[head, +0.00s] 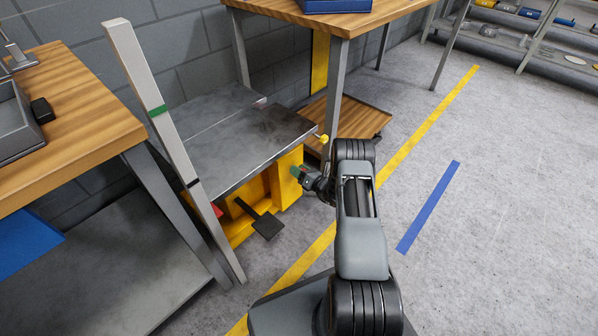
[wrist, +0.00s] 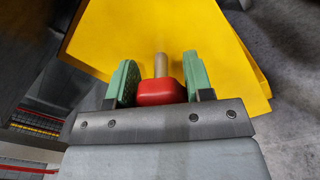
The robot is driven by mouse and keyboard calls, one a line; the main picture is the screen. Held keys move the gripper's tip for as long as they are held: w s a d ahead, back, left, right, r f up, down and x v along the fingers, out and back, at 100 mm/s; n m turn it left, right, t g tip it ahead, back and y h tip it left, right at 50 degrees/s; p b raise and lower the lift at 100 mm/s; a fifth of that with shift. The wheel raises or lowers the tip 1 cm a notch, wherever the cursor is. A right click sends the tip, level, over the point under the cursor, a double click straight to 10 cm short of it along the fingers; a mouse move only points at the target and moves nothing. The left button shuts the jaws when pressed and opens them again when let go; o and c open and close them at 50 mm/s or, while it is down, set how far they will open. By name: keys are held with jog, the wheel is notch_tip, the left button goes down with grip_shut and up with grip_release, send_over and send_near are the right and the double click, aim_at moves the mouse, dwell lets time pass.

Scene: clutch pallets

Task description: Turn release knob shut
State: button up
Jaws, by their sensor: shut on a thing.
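The release knob is a red knob (wrist: 160,93) on a short metal stem, in front of a yellow panel in the wrist view. My gripper (wrist: 161,82) has its two green pads on either side of the red knob and is shut on it. In the head view my gripper (head: 298,172) reaches to the yellow body (head: 287,182) of a grey-topped lift table (head: 225,140). The knob is hidden there behind my gripper and arm.
A black pedal (head: 266,225) sticks out low at the front of the lift table. A pale upright post (head: 165,122) stands left of it, by a wooden workbench (head: 75,105). Another wooden table (head: 345,16) stands behind. The floor to the right is open.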

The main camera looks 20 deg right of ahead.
jog(key=m, duration=0.5)
jog(key=shift+d+f+m, duration=0.1)
jog(key=shift+m, duration=0.3)
jog(key=m, duration=0.5)
jog(key=shift+f, duration=0.1)
jog(key=shift+m, duration=0.3)
jog(key=o, duration=0.9)
jog(key=shift+o, duration=0.2)
jog(key=p+v, duration=0.4)
jog(key=v, duration=0.9)
jog(key=shift+s+d, duration=0.15)
jog(key=shift+s, duration=0.2)
